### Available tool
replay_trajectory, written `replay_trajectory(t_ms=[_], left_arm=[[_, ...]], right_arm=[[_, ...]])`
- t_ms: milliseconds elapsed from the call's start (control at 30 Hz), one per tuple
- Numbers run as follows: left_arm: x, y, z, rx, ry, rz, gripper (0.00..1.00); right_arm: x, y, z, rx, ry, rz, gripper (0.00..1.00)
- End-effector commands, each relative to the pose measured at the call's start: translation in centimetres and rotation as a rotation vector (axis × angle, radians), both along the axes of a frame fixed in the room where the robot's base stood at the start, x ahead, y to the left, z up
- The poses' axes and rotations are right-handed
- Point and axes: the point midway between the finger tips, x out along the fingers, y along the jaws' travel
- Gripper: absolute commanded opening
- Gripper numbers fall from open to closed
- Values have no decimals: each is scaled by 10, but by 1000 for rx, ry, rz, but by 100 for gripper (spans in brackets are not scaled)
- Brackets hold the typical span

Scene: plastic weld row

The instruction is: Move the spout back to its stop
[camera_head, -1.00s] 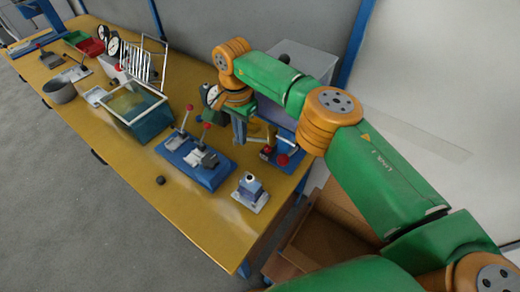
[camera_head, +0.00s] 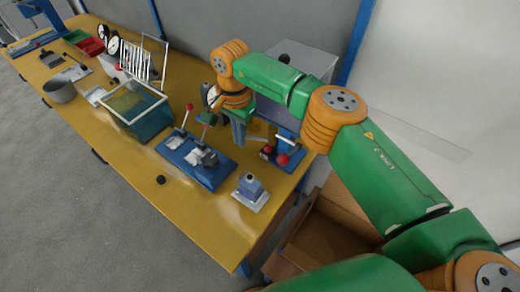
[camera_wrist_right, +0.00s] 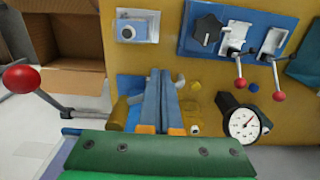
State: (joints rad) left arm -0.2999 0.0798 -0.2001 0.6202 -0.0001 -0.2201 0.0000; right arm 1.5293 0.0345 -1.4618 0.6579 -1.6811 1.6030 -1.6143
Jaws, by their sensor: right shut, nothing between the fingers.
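My right gripper (camera_head: 240,143) is shut and empty, pointing down beside the blue lever machine (camera_head: 288,148) near the table's far right edge. In the right wrist view its fingers (camera_wrist_right: 160,74) are together. A short grey bent tube (camera_wrist_right: 179,82), which looks like the spout, shows just beside the fingertips. I cannot tell whether they touch it. The fingers hide part of the blue machine behind them. The stop cannot be made out. My left gripper is not in view.
A red-knobbed lever (camera_wrist_right: 20,78) sticks out beside the gripper. A dial gauge (camera_wrist_right: 244,124) and a blue fixture with red-knobbed clamps (camera_head: 196,160) are close by. The table's front right corner is clear.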

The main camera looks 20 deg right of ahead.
Motion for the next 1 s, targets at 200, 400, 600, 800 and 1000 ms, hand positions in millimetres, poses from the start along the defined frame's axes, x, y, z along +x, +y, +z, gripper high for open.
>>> replay_trajectory(t_ms=[200, 400, 600, 800, 1000], left_arm=[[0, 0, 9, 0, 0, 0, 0], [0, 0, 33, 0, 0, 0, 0], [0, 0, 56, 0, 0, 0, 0], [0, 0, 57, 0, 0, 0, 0], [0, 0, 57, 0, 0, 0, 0]], right_arm=[[-2, 1, 10, -1, -1, -1, 0], [-2, 1, 40, -2, -1, -1, 0], [-2, 1, 68, -1, -1, -1, 0], [-2, 1, 71, 0, 0, 0, 0], [-2, 1, 70, 0, 0, 0, 0]])
